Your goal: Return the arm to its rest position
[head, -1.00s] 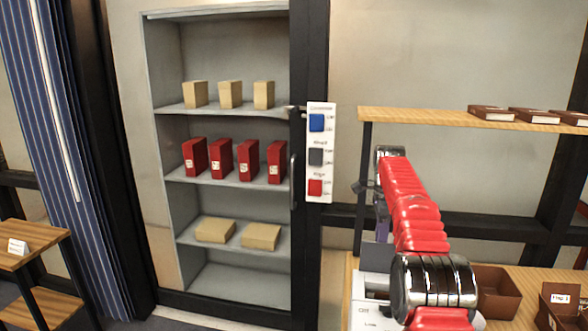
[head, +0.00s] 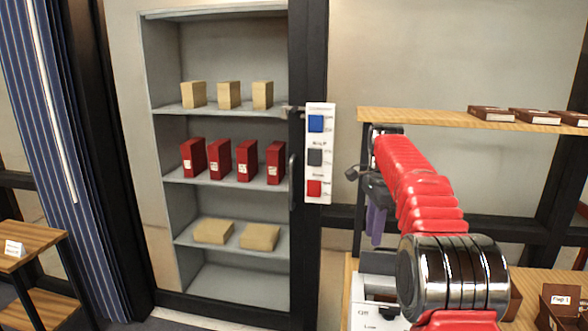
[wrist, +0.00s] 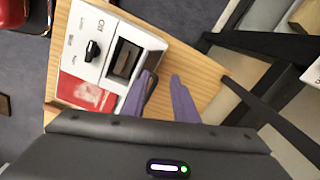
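My red arm (head: 420,185) reaches up and forward on the right side of the head view. My gripper hangs below its far end, with purple fingers (head: 376,222) pointing down. In the wrist view, the two purple fingers of my gripper (wrist: 162,75) stand apart with nothing seen between them, so it is open. They are over or near the white device (wrist: 105,50) with a dark knob and a dark window. I cannot tell the exact height. The device is partly hidden by my arm in the head view (head: 365,313).
A wooden bench (wrist: 203,80) carries the device and a red card (wrist: 85,93). A wooden shelf (head: 430,117) with brown boxes is above and behind my arm. A grey cabinet (head: 160,70) holds tan boxes and red binders. A side table (head: 35,240) stands at left.

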